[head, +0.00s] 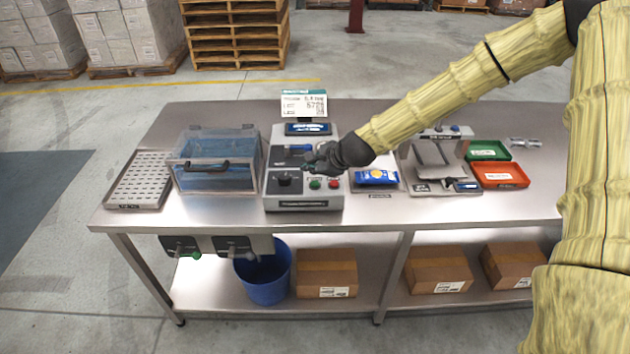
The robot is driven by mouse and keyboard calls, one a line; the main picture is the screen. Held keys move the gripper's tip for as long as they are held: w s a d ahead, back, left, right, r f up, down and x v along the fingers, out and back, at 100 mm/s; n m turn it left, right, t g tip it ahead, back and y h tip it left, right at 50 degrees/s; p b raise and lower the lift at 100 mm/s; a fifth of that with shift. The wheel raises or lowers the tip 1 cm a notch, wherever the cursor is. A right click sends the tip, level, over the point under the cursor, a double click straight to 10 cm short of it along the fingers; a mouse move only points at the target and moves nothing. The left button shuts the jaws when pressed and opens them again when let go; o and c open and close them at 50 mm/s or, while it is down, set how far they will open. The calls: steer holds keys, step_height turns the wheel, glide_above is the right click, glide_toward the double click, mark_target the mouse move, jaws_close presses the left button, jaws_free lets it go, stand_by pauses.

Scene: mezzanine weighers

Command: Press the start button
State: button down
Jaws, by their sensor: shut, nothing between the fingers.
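A grey control machine (275,205) stands on the steel table, left of centre in the head view. On its front panel are a green button (315,184), a red button (334,184) and a black knob (284,180). Any label naming the start button is too small to read. My gripper (311,169) is shut and empty, reaching in from the right over the machine. Its fingertips appear just above and behind the green button, apart from it in the picture. The exact height above the panel cannot be told. My gripper hides part of the machine's top.
Left of the machine are a clear-fronted blue bin (215,178) and a perforated tray (140,183). To the right are a blue-yellow packet (376,177), a grey weigher (435,160), a green tray (488,150) and an orange tray (500,175).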

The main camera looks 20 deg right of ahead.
steer(key=shift+r+p, duration=0.8)
steer(key=shift+r, duration=0.65)
steer(key=shift+f, duration=0.1)
